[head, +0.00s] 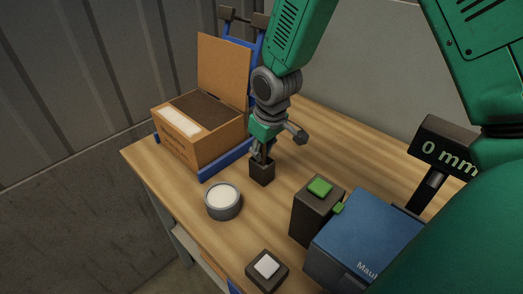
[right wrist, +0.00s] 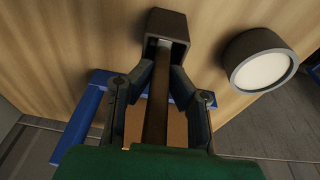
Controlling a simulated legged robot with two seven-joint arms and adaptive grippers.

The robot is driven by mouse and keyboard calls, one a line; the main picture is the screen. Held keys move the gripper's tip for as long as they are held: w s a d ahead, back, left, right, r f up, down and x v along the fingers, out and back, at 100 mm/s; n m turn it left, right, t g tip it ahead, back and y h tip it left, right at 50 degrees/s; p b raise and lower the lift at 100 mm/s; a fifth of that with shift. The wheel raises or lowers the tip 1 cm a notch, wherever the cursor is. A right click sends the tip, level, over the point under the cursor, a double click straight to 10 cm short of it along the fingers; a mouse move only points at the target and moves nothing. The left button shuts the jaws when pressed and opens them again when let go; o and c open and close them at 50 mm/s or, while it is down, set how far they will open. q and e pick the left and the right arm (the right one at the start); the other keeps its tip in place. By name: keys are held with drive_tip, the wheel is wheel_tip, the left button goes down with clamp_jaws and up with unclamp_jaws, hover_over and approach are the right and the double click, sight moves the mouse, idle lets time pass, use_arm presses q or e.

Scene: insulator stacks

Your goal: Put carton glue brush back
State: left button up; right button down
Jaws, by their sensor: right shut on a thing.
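My right gripper (head: 264,150) is at the middle of the table, right above a small dark square holder (head: 262,173). In the right wrist view the gripper (right wrist: 162,75) is shut on the brown handle of the brush (right wrist: 158,100). The handle runs to the mouth of the holder (right wrist: 166,22), and its far end seems to be inside; how deep is hidden. The open carton (head: 205,141) stands at the left with its lid flap up. The round grey glue pot (head: 223,203) with white contents stands apart from the holder and also shows in the right wrist view (right wrist: 262,65). My left gripper is not in view.
The carton stands on a blue base (head: 226,161). A dark box with a green button (head: 320,187), a blue machine (head: 365,235) and a display reading 0 mm (head: 446,147) stand at the right. A white-topped switch (head: 267,266) is at the front edge. Wood is clear around the pot.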

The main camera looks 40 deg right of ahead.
drive_tip(key=c, duration=1.5)
unclamp_jaws()
drive_tip(key=v, duration=1.2)
drive_tip(key=shift+p, duration=0.4)
